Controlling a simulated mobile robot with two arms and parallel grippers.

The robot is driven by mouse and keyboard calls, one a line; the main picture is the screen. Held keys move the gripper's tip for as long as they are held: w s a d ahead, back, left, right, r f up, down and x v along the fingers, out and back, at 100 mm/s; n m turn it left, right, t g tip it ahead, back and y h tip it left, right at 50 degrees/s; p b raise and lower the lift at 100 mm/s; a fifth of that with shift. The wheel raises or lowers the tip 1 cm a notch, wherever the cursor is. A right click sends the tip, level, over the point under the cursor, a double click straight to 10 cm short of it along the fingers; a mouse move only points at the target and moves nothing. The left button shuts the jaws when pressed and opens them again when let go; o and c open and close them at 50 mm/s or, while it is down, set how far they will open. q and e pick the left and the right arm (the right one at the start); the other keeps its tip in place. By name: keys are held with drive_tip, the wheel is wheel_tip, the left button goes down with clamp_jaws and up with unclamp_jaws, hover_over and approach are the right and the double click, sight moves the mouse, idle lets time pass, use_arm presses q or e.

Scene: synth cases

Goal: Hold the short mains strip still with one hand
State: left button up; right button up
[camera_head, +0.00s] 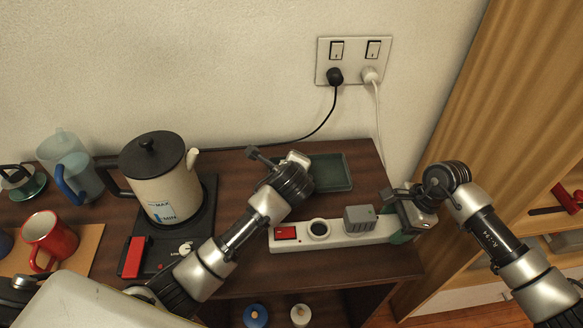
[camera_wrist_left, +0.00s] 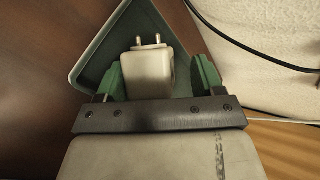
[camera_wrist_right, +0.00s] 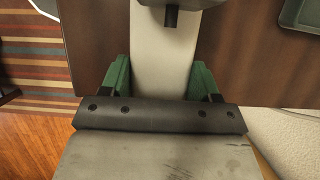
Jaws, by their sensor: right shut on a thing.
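The short mains strip (camera_head: 338,239) is white and lies along the front right of the dark table top. It has a red switch (camera_head: 286,233), an empty round socket (camera_head: 319,229) and a grey plug-in block (camera_head: 360,218). My right gripper (camera_head: 402,214) is shut on the strip's right end; the right wrist view shows the strip (camera_wrist_right: 160,70) between its green fingers. My left gripper (camera_head: 278,164) is at the green tray (camera_head: 332,180). In the left wrist view, a white two-pin plug block (camera_wrist_left: 148,75) sits between its open fingers, with a gap at the right finger.
A kettle (camera_head: 155,185) on a black base stands left of my left arm. A red mug (camera_head: 48,238) and a clear jug (camera_head: 70,165) are further left. A wall socket plate (camera_head: 354,61) holds a black and a white plug, their cables hanging down to the table.

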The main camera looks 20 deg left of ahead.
use_arm(q)
drive_tip(key=shift+f, duration=0.1)
drive_tip(key=shift+s+d+r, duration=0.15)
drive_tip(key=shift+s+r, duration=0.15)
drive_tip(key=shift+s, duration=0.15)
use_arm(e)
drive_tip(key=shift+f, duration=0.1)
use_arm(q)
drive_tip(key=v, duration=1.1)
drive_tip(key=shift+r, duration=0.1)
use_arm(e)
drive_tip(key=o, duration=1.1)
use_arm(q)
drive_tip(key=shift+w, duration=0.1)
use_arm(e)
drive_tip(key=v, duration=1.2)
drive_tip(key=shift+w+d, duration=0.1)
